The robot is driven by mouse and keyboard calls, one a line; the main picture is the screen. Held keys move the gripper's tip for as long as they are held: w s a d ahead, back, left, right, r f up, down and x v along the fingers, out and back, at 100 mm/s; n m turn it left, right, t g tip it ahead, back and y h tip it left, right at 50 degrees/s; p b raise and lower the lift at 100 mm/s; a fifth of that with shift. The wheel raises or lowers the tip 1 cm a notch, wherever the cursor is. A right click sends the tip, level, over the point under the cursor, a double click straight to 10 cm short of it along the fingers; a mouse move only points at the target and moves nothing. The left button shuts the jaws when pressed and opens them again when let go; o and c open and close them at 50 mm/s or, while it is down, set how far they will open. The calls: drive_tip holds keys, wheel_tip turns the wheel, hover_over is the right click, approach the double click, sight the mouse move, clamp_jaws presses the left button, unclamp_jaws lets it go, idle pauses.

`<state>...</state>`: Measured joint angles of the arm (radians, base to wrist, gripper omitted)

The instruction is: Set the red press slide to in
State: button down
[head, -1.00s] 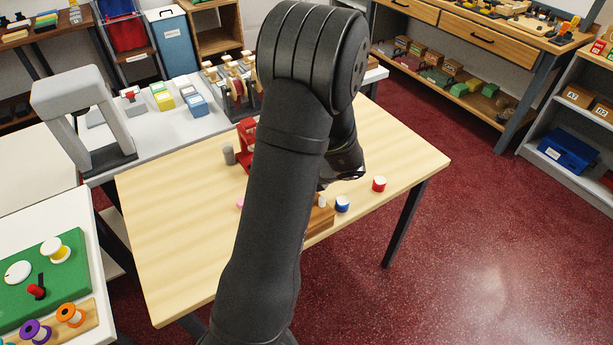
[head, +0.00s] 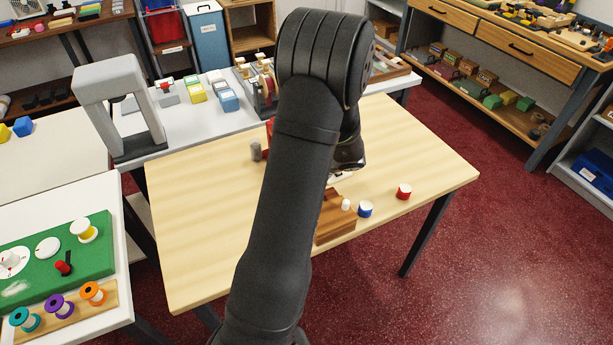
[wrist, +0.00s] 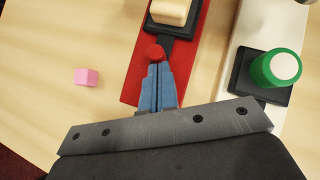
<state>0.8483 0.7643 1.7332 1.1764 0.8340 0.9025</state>
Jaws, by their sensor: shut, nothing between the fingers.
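The red press (wrist: 188,75) shows in the wrist view as a long red base with a dark slide plate on it. In the head view a sliver of the red press (head: 269,128) shows beside my arm, which hides the rest and my fingers.
In the wrist view a pink cube (wrist: 87,77) lies left, and a white board (wrist: 242,30) with a green cylinder (wrist: 275,68) stands right.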

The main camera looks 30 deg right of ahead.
drive_tip(key=w, duration=0.3)
drive_tip(key=shift+w+r, duration=0.1)
drive_tip(key=shift+w, duration=0.05)
drive_tip(key=s, duration=0.1)
drive_tip(key=s+d, duration=0.2)
drive_tip(key=s, duration=0.1)
drive_tip(key=shift+s, duration=0.1)
drive_tip(key=v, duration=0.9)
drive_tip(key=shift+s+r, duration=0.25)
drive_tip(key=shift+s, duration=0.05)
drive_tip(key=shift+d, duration=0.15)
drive_tip(key=x, duration=0.8)
drive_tip(key=shift+w+a+f, duration=0.15)
drive_tip(key=shift+a+f, duration=0.05)
drive_tip(key=shift+f, duration=0.05)
drive_tip(key=w, duration=0.1)
drive_tip(key=w+a+f, duration=0.1)
drive_tip(key=w, duration=0.1)
drive_tip(key=shift+w+a, duration=0.1)
drive_tip(key=shift+a, duration=0.1)
drive_tip(key=shift+w+a, duration=0.3)
drive_tip(key=shift+w, duration=0.35)
